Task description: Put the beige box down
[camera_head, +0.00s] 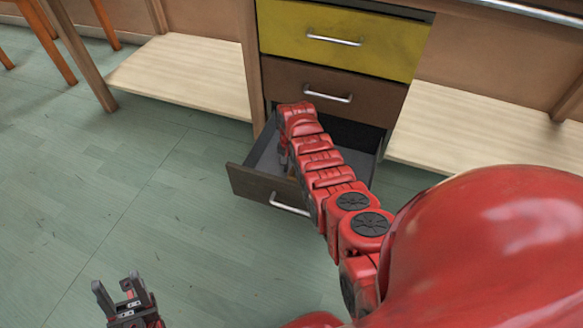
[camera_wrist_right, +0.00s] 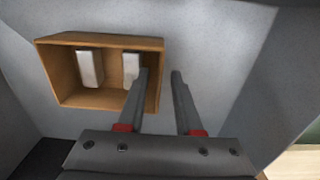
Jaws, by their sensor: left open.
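The beige box (camera_wrist_right: 100,41) is a tan, open-fronted box with two white blocks (camera_wrist_right: 89,68) inside. In the right wrist view it rests against a grey surface inside the open drawer (camera_head: 249,183). My right gripper (camera_wrist_right: 162,74) is open, its two fingers apart with a clear gap between the tips. One finger overlaps the box's right part and the other is just outside its right wall; I cannot tell if either touches. In the head view my right arm hides most of this gripper and the box. My left gripper (camera_head: 117,283) is open and empty above the floor.
A brown drawer (camera_head: 290,80) and a yellow drawer (camera_head: 350,42), both shut, are above the open one. Wooden shelves (camera_head: 190,75) flank the drawers. Orange chair or table legs stand at upper left. The green floor (camera_head: 120,190) on the left is clear.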

